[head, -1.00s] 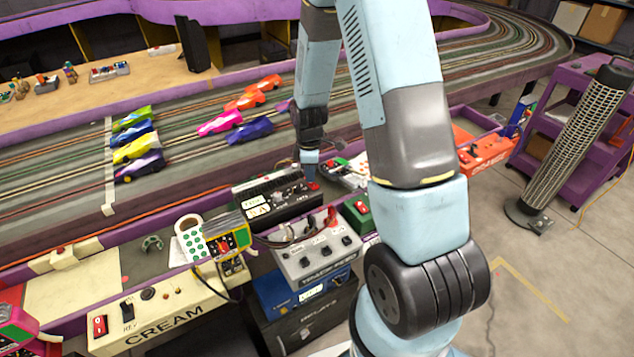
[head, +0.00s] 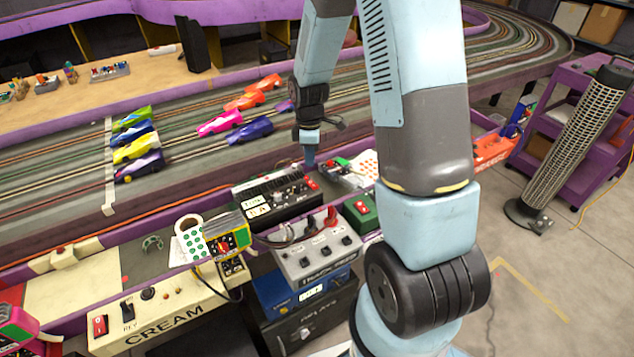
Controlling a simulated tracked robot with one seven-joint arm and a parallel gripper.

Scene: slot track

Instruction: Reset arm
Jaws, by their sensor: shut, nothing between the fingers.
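My arm rises from the lower right of the head view, bends at the top and hangs down over the near edge of the slot track. My gripper (head: 311,162) is at its lower end, small in the picture, pointing down with its fingers together and nothing held. I cannot tell the exact height of the fingertips above the box.
Slot cars, such as the yellow car (head: 137,148) and the orange car (head: 245,101), stand on the track (head: 60,170). A purple cart (head: 560,140) and heater stand right.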

